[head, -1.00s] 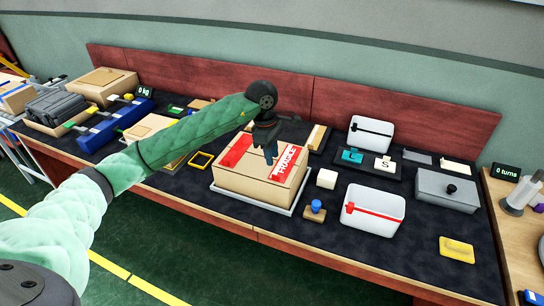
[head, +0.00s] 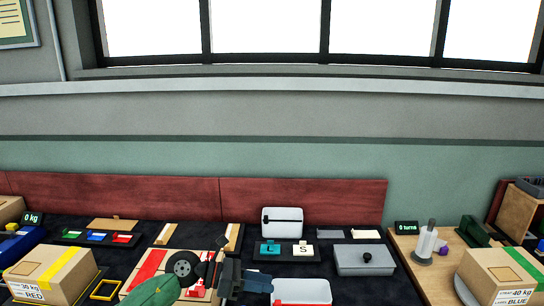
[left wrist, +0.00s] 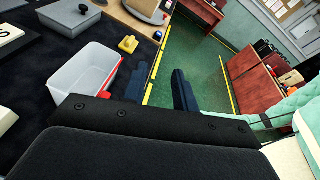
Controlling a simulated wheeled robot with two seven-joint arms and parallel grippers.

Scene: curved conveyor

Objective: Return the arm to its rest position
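My right gripper is in neither view.
A grey lidded box (head: 364,260) and a white container (head: 282,222) stand on the bench. Cardboard boxes stand at the left (head: 52,273) and right (head: 499,276). The left wrist view shows open green floor (left wrist: 203,52) past the bench edge.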

